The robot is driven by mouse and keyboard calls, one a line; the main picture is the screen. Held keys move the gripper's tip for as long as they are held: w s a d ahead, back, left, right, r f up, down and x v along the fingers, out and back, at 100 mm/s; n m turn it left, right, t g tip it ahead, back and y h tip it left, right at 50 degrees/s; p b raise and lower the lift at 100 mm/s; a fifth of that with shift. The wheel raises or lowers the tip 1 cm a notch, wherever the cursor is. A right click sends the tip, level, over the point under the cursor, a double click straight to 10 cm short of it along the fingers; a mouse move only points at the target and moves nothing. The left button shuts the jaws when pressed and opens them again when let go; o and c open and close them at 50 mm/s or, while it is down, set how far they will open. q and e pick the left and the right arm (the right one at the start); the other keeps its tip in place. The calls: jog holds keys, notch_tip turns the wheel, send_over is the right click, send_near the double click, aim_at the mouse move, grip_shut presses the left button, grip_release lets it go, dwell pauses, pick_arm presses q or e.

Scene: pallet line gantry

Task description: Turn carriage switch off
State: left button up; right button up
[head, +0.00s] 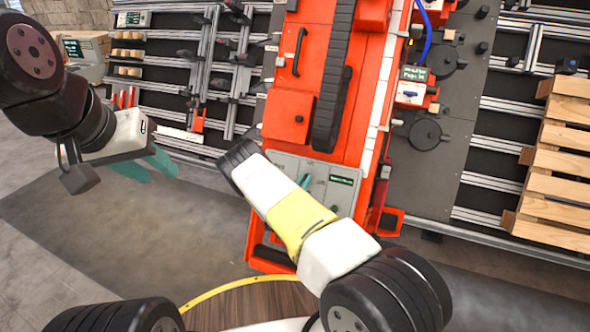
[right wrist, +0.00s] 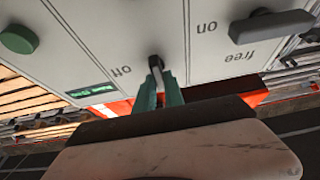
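In the right wrist view a small black switch (right wrist: 155,62) sits on the pale control panel (right wrist: 110,25), with upside-down "off" lettering to its left and "on" to its upper right. My right gripper (right wrist: 158,82) has its teal fingers close together on either side of the switch lever, seemingly closed on it. In the head view the panel (head: 283,163) is on the front of the orange machine; my right forearm covers part of it. My left gripper (head: 155,168) is open and empty, away from the machine on the left.
Rails (head: 190,60) stand behind at left. The grey floor at left is clear.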

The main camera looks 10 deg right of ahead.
grip_shut()
jog(key=shift+n, duration=0.4)
jog(key=n+t+y, duration=0.1)
jog(key=n+y, duration=0.1)
jog(key=n, duration=0.2)
jog(key=shift+n, duration=0.3)
jog(key=n+y, duration=0.2)
jog(key=n, duration=0.1)
jog(key=n+y, duration=0.2)
jog(key=n, duration=0.1)
jog(key=shift+n, duration=0.4)
jog(key=n+g+y, duration=0.1)
jog(key=n+y, duration=0.1)
jog(key=n, duration=0.3)
jog(key=shift+a, duration=0.1)
jog(key=shift+n+g+y, duration=0.7)
jog(key=shift+n+g, duration=0.2)
jog(key=shift+n, duration=1.1)
jog(key=shift+a, duration=0.1)
